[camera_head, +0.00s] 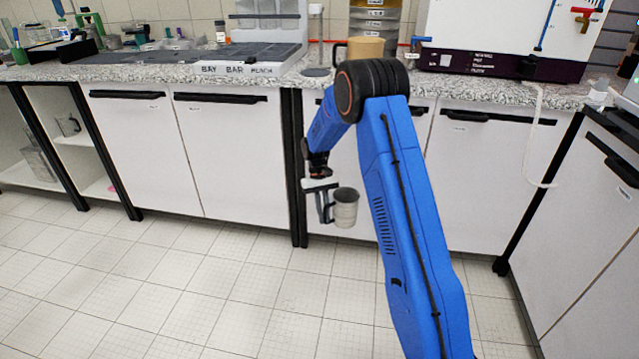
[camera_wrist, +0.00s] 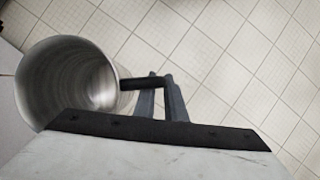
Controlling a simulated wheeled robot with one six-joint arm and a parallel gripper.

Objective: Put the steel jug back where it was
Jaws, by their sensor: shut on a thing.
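The steel jug (camera_head: 345,209) hangs in the air in front of the white cupboard doors, below the counter's height. It is a plain grey cylinder with a black handle and looks upright. My gripper (camera_head: 325,215) is shut on the jug's handle, at the left side of the jug in the head view. In the wrist view the jug (camera_wrist: 68,85) is at the left, its open mouth towards the camera, and its inside looks empty. The fingertips of my gripper (camera_wrist: 163,98) close around the black handle. Bare floor shows beneath.
The speckled counter (camera_head: 150,72) runs along the back, with a dark bay bar (camera_head: 200,55), a stack of sieves (camera_head: 375,20) and a white machine (camera_head: 490,50) on it. A round grey disc (camera_head: 316,71) lies near the front edge. The tiled floor (camera_head: 200,290) is clear.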

